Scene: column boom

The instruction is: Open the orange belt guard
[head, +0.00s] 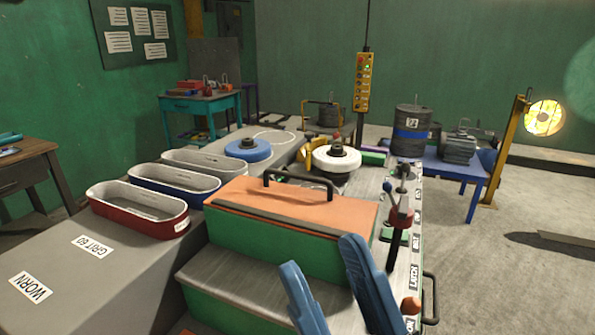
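The orange belt guard (340,211) is a flat lid lying shut on a green housing (290,245) in the middle of the head view. A black bar handle (300,180) stands on its far edge. My gripper (320,254) shows as two blue fingers in front of the guard's near right side. The fingers are apart with nothing seen between them, and the handle is beyond them. Whether they touch the housing cannot be told. A red-and-black lever (400,215) stands right of the guard, near a label reading LATCH (414,279).
Red (140,222), blue (160,188) and grey (205,161) oval belts lie left of the guard. White (336,159) and blue (248,150) wheels sit behind it. A yellow control pendant (363,82) hangs beyond. A black side handle (431,298) is at the right edge. Floor is clear farther right.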

